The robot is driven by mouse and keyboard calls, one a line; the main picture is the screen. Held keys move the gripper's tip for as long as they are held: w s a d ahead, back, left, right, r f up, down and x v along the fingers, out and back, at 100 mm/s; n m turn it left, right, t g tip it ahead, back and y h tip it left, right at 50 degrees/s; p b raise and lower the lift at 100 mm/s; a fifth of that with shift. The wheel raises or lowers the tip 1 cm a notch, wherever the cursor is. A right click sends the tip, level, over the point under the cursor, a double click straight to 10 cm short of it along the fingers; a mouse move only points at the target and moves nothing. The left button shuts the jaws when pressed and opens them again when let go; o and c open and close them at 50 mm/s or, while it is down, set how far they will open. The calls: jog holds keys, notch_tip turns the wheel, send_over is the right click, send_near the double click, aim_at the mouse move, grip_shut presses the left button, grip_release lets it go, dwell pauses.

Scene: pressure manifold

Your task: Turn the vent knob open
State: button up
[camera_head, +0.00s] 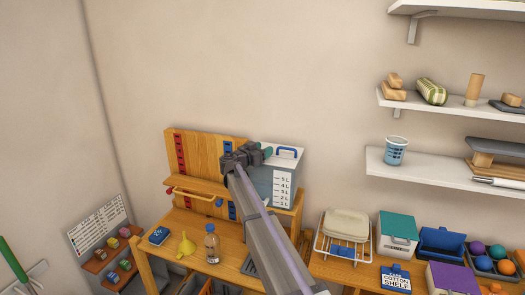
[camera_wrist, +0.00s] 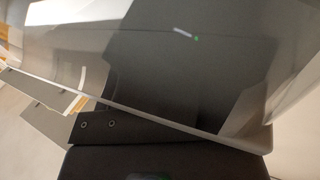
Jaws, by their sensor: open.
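A wooden manifold board (camera_head: 205,150) stands at the back of the workbench. It carries a red strip (camera_head: 180,155) at left, blue parts at right and a yellow pipe (camera_head: 195,193) across its lower front. A small red part (camera_head: 169,191) is at the pipe's left end and a blue one (camera_head: 219,202) near its right end. I cannot tell which part is the vent knob. My gripper (camera_head: 240,157) is open in front of the board's right side and the tank, partly covering both. The wrist view shows a large grey, see-through surface very close.
A dish rack (camera_head: 343,237) and several boxes are to the right. Shelves (camera_head: 430,165) hang on the right wall.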

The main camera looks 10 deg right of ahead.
jog(key=v, duration=1)
jog(key=shift+s+a, duration=0.2)
jog(key=shift+a, duration=0.1)
